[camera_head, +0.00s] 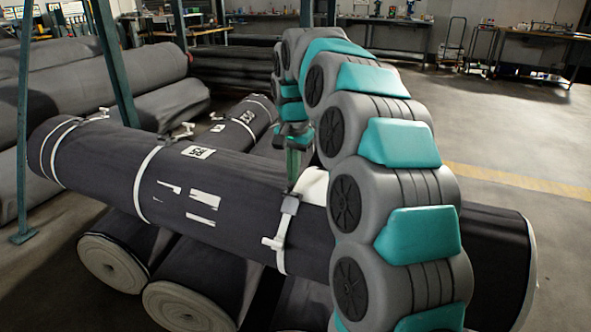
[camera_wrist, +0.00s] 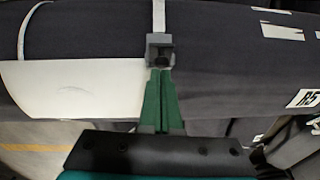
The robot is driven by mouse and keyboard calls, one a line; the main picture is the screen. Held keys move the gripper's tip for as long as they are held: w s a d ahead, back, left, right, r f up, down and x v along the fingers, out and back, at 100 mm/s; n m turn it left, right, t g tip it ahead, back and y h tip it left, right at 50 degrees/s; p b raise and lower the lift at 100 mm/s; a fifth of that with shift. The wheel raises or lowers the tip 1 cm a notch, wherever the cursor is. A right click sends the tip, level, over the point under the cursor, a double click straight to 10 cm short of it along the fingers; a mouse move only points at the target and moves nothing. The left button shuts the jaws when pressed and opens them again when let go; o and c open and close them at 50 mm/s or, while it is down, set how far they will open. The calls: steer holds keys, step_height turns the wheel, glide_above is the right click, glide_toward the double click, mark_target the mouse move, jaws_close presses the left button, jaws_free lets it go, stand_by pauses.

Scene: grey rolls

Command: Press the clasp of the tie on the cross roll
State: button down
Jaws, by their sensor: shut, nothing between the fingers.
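The dark grey cross roll (camera_head: 110,168) lies across several other rolls, and it also fills the upper wrist view (camera_wrist: 90,40). A white tie (camera_head: 281,262) runs around it right of the middle, seen also in the wrist view (camera_wrist: 159,16). In the wrist view the clasp (camera_wrist: 159,46) is straight ahead of the fingertips. My gripper (camera_head: 292,184) is shut and empty, its green fingers (camera_wrist: 159,73) together at the clasp's near edge. I cannot tell whether they touch it.
Other ties with clasps (camera_head: 183,131) sit further left on the cross roll. A white patch (camera_head: 314,187) lies beside the clasp. Rolls (camera_head: 190,305) lie underneath, and green posts (camera_head: 22,130) stand at left. Open floor (camera_head: 520,150) lies at right.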

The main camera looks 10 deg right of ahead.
mark_target(289, 193)
steer(key=shift+s+a+f+t+h+b, duration=0.2)
steer(key=shift+s+t+h+b, duration=0.25)
steer(key=shift+b, duration=0.75)
steer(key=shift+s+a+t+b, duration=0.15)
steer(key=shift+t+b, duration=0.2)
steer(key=shift+b, duration=0.25)
steer(key=s+t+h+b, duration=0.1)
steer(key=b, duration=0.1)
steer(key=a+f+t+h+b, duration=0.1)
steer(key=t+b, duration=0.1)
steer(key=b, duration=0.1)
steer(key=s+a+t+h+b, duration=0.1)
steer(key=b, duration=0.2)
steer(key=shift+s+f+h, duration=0.25)
steer(key=shift+s+f, duration=0.05)
steer(key=shift+f, duration=0.1)
steer(key=f+b, duration=0.1)
steer(key=s+a+f+b, duration=0.1)
steer(key=f+b, duration=0.1)
steer(key=shift+s+a+f, duration=0.1)
steer(key=shift+s+a, duration=0.05)
steer(key=shift+s, duration=0.2)
steer(key=shift+w, duration=0.1)
